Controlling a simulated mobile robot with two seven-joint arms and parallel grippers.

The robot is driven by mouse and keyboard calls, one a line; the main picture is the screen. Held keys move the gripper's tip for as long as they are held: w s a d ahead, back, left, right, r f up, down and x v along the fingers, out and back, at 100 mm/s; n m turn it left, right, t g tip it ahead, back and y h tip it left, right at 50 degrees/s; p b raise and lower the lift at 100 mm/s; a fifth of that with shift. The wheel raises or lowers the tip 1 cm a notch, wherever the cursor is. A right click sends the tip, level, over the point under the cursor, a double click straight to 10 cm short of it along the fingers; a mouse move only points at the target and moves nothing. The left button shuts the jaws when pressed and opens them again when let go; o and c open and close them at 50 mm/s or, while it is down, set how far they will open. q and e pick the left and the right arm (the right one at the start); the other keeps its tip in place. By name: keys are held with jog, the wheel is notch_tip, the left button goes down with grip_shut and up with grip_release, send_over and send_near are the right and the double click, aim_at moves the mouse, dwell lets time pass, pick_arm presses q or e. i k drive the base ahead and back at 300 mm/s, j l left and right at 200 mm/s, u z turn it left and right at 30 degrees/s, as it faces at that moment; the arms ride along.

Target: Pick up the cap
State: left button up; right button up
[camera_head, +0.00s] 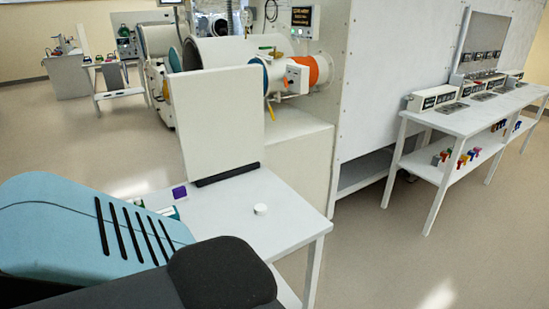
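A small white round piece, which looks like the cap (260,208), sits on the white table (285,232) toward its right side. It stands apart from the other things there, and nothing touches it. A blue and black link of my own arm fills the lower left and hides the table's left and near parts. No fingers of my left or right gripper show.
An upright white panel (222,125) with a black foot stands at the table's back. A purple item (179,192) and partly hidden green and white items lie beside my arm. A glovebox with an orange ring (318,70) is behind. Open floor (400,255) lies right.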

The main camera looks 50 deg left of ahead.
aim_at(260, 208)
jog(key=i+l+u, duration=0.15)
jog(key=i+u, duration=0.3)
jog(key=i+l+u, duration=0.3)
jog(key=i+u, duration=0.15)
jog(key=i+l+u, duration=0.2)
jog(key=u, duration=0.3)
jog(key=i+l+u, duration=0.3)
jog(key=u, duration=0.2)
jog(key=i+l+u, duration=0.2)
jog(key=l+u, duration=0.25)
jog(key=i+l+u, duration=0.15)
jog(key=l+u, duration=0.2)
jog(key=u, duration=0.15)
